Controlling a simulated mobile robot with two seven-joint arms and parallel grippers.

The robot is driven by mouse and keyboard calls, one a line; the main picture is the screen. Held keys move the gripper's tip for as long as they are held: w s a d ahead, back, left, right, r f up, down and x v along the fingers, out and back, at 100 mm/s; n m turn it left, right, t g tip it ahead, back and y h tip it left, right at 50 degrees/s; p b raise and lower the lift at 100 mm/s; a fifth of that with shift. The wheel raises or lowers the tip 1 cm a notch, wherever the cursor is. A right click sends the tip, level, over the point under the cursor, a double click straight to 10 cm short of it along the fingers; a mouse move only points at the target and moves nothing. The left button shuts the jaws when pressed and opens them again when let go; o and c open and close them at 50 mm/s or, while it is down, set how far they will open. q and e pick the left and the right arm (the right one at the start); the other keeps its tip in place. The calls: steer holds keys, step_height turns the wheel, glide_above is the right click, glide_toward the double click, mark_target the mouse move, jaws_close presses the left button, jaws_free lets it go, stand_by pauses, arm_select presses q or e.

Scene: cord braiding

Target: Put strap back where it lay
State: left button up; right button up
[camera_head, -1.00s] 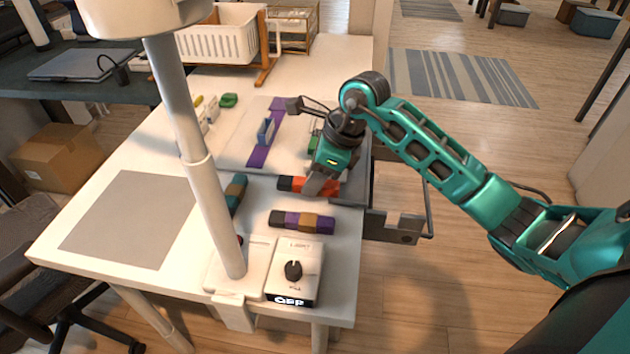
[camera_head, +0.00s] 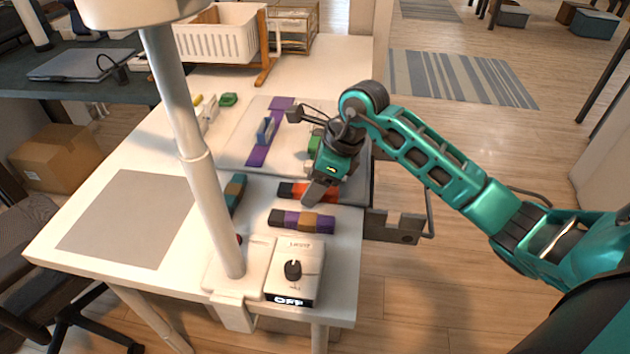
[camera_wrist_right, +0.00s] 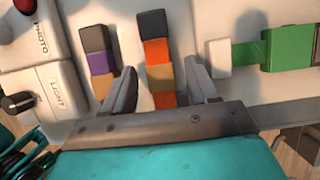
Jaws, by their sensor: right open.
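An orange strap piece (camera_head: 325,193) with a dark end lies on the table, partly hidden by my right gripper (camera_head: 315,193). In the right wrist view the orange strap (camera_wrist_right: 156,50) has dark, orange and tan bands and lies between the spread fingers of my right gripper (camera_wrist_right: 160,72). Gaps show beside it, so the gripper is open around it. A purple, tan and dark strap (camera_head: 301,221) lies nearer the front; it also shows left of the fingers in the wrist view (camera_wrist_right: 97,62). A teal and brown strap (camera_head: 235,193) lies to the left. My left gripper is not in view.
A pale board (camera_head: 236,150) bears a long purple strap (camera_head: 258,155) with a blue block (camera_head: 266,131). A green block (camera_wrist_right: 286,50) is right of the fingers. A switch box reading OFF (camera_head: 293,270) and a white post (camera_head: 200,165) stand at the front. A grey mat (camera_head: 125,218) lies left.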

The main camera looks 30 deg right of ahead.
steer(key=shift+r, duration=0.15)
arm_select(q)
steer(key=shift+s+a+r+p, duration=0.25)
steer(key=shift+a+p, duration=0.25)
steer(key=shift+p, duration=0.5)
arm_select(e)
steer(key=v, duration=1.2)
steer(key=shift+r, duration=0.2)
